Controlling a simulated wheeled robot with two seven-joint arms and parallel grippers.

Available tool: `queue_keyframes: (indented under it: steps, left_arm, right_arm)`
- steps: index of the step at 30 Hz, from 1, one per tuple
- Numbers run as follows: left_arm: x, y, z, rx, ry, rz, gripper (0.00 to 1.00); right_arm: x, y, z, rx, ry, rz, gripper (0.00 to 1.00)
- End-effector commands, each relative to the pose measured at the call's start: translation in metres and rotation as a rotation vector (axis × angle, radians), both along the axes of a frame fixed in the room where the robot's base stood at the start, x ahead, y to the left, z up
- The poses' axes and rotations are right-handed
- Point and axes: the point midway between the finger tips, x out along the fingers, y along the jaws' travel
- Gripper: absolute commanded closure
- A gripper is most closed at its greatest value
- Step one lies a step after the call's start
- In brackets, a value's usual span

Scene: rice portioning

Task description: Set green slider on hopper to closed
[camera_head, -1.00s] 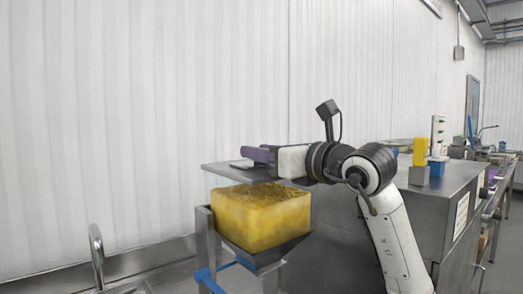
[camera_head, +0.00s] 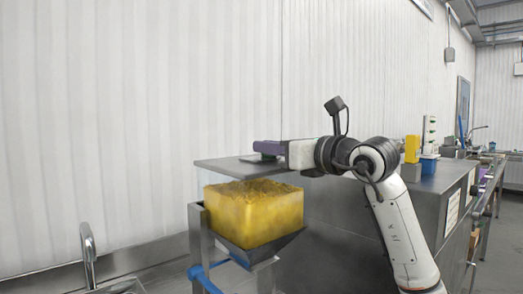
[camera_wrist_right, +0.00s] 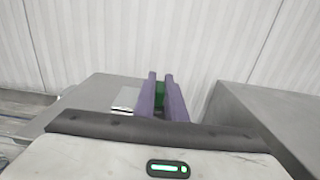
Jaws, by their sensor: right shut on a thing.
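The hopper (camera_head: 279,249) stands in the head view as a metal frame with a funnel under a clear bin of yellow grain. A flat grey top plate (camera_head: 215,169) lies above the bin. My right gripper (camera_head: 265,149) is just over this plate, coming from the right. In the right wrist view its two purple fingers (camera_wrist_right: 161,99) are shut on the green slider (camera_wrist_right: 160,100), which shows as a narrow green strip between them. The slider is hidden in the head view. A small pale plate (camera_wrist_right: 126,97) lies beside the fingers. My left gripper is not in view.
A metal cabinet (camera_head: 335,212) stands right of the hopper, under my right arm. Yellow (camera_head: 412,148) and blue (camera_head: 429,164) items sit farther right. A sink tap (camera_head: 88,250) is at the lower left, and a white wall (camera_head: 130,100) is behind.

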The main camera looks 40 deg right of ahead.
Motion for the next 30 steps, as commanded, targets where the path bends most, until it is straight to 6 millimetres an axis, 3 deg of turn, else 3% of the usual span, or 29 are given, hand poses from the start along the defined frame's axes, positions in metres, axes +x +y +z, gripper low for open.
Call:
queue_keyframes:
  steps: [5, 6, 9, 20, 30]
  left_arm:
    - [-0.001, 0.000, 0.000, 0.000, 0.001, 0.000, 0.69]
    - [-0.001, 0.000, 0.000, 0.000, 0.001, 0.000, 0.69]
    - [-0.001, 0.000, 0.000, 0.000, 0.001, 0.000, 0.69]
    - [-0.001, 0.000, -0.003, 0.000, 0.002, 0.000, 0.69]
    - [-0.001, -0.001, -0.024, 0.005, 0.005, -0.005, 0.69]
  right_arm:
    - [0.000, -0.004, 0.001, 0.000, 0.000, -0.009, 1.00]
    - [0.000, -0.004, 0.001, 0.000, 0.000, -0.009, 0.82]
    - [0.000, -0.003, 0.001, 0.000, -0.001, -0.008, 0.70]
    - [-0.006, -0.003, 0.000, 0.000, -0.002, -0.006, 0.70]
    - [-0.068, -0.008, -0.002, -0.003, -0.003, -0.010, 0.70]
